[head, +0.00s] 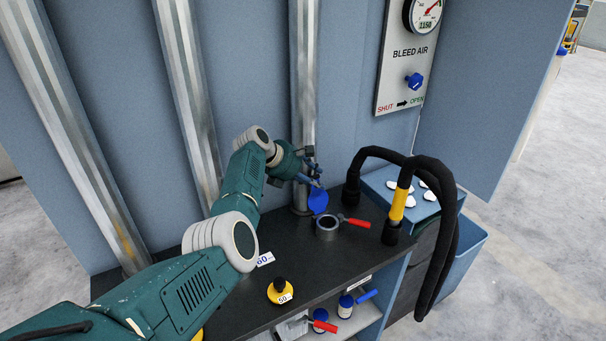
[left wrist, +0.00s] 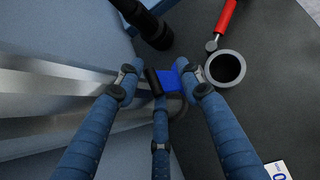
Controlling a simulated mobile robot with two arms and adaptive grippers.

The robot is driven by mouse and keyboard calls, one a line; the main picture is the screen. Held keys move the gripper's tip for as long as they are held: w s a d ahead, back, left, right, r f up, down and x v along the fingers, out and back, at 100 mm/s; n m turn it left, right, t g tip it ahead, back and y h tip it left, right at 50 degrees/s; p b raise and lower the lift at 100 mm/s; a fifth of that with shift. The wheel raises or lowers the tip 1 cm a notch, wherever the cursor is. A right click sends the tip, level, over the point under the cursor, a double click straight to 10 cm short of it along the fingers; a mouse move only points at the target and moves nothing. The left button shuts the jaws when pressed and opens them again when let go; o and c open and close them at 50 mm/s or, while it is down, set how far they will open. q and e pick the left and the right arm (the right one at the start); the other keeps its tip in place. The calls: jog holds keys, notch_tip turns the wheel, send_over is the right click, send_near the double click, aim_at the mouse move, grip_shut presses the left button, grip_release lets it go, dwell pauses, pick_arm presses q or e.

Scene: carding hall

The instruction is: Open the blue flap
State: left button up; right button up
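The blue flap (head: 318,201) shows in the head view as a small rounded blue plate just below my left gripper (head: 307,171), beside the foot of a metal pipe. In the left wrist view the flap (left wrist: 173,81) is partly covered by a finger and a dark piece. My left gripper (left wrist: 163,84) has its fingers spread, with the flap lying between the fingertips in that view. I cannot tell whether a finger touches it. A grey round collar (head: 327,229) with a dark opening stands right beside the flap. My right gripper is not in view.
A red handle (head: 355,222) sticks out near the collar. A thick black hose (head: 440,195) with a yellow band arches to the right. A yellow-based weight (head: 281,291) stands on the dark top. Metal pipes (head: 190,90) rise behind my arm. A bleed air panel (head: 405,60) hangs above.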

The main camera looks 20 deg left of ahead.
pick_arm(q)
jog(key=shift+v, duration=2.75)
jog(key=shift+s+f, duration=0.15)
jog(key=shift+f, duration=0.1)
